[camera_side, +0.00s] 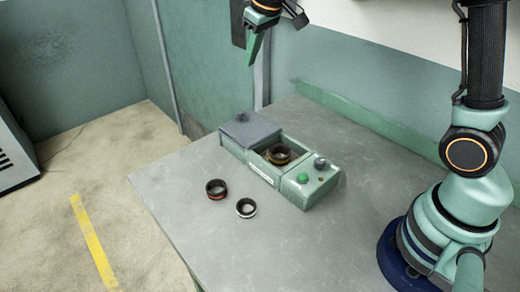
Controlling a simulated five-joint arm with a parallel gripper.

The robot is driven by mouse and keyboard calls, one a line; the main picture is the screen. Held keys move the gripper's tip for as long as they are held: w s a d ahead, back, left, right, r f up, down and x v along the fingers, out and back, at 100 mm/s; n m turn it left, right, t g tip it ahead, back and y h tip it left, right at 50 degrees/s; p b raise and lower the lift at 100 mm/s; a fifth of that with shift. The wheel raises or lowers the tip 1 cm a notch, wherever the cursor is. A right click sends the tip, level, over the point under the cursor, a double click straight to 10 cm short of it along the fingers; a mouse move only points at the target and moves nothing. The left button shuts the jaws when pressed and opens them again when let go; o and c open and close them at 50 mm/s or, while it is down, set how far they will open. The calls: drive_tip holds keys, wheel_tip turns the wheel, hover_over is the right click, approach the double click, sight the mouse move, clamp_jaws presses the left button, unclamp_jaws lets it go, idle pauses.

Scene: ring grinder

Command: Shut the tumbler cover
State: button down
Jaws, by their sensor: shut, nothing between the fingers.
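The ring grinder (296,187) is a pale green box on the grey table. Its dark grey tumbler cover (250,130) sits over the left end of the box, leaving the opening beside it uncovered. A dark ring with a brownish inside (279,153) shows in that open compartment. A green button (302,178) and a dark knob (320,163) are on the right part of the box. My gripper (254,62) is shut and empty, pointing down, high above the cover and apart from it.
A dark ring with a red band (216,188) and a dark ring with a white band (246,207) lie on the table (188,218) in front of the grinder. A green wall (340,77) stands behind.

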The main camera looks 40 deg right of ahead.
drive_tip(key=w+f, duration=0.6)
drive_tip(key=w, duration=0.1)
drive_tip(key=shift+n+g, duration=0.3)
drive_tip(key=shift+n, duration=0.1)
drive_tip(key=shift+s+a+f, duration=0.1)
drive_tip(key=shift+a+f, duration=0.1)
drive_tip(key=shift+f, duration=2.3)
drive_tip(key=shift+a+f, duration=0.15)
drive_tip(key=shift+f, duration=2.35)
hover_over(260, 135)
drive_tip(key=shift+s, duration=0.9)
